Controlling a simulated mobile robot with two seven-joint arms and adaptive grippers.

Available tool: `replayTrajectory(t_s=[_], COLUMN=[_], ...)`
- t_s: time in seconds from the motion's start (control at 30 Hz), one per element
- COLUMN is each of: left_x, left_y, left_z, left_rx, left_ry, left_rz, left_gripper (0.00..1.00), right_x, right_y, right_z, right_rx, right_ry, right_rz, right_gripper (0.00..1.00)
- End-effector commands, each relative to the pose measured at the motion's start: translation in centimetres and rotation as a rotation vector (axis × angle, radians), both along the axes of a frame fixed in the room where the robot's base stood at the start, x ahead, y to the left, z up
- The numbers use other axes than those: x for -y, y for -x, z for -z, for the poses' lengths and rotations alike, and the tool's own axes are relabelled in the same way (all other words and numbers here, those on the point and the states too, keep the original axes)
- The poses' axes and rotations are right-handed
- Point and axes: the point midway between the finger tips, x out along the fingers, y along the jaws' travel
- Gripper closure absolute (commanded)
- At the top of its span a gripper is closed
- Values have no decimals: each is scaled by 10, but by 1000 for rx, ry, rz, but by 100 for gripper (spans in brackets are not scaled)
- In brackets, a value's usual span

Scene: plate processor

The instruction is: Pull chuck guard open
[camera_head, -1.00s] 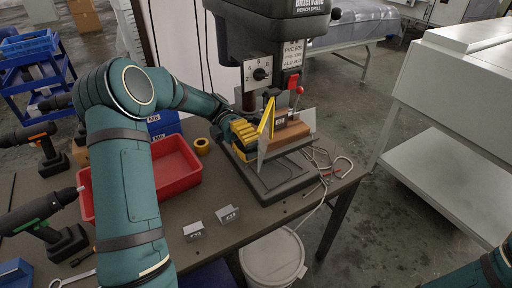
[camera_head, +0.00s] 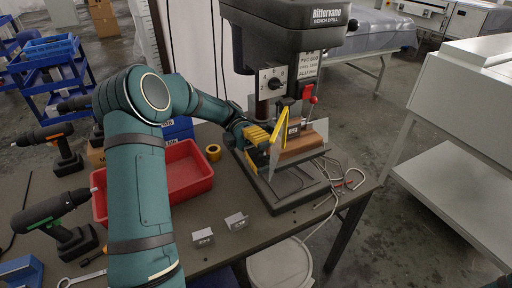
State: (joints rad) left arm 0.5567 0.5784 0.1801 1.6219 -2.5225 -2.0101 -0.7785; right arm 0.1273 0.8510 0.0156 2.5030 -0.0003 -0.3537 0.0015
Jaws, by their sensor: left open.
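The bench drill (camera_head: 290,22) stands at the back right of the workbench. Its chuck guard, a clear panel with a yellow edge (camera_head: 281,127), hangs in front of the chuck area. A brown block (camera_head: 306,141) sits behind the guard on the drill's base (camera_head: 280,190). My left gripper (camera_head: 262,137), with yellow fingers, is open at the left side of the guard, close to the yellow edge. I cannot tell whether it touches the guard. The chuck is hidden. My right gripper is out of view.
A red bin (camera_head: 186,171) and a yellow tape roll (camera_head: 213,152) lie left of the drill. Small metal brackets (camera_head: 236,221) lie in front. A white bucket (camera_head: 280,265) stands below the bench's front edge.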

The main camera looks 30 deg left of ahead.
Motion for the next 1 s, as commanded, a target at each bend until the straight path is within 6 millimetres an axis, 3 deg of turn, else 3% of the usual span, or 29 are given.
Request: replayTrajectory(t_s=[0.67,1.0], left_x=[-45,-58], left_y=[-24,-33], left_z=[0,1], left_rx=[3,1], left_ry=[4,3], left_rz=[-7,3], left_gripper=[44,44], right_x=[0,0], right_y=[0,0], right_z=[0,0], right_rx=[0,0], right_ry=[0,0], right_rz=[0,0], right_gripper=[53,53])
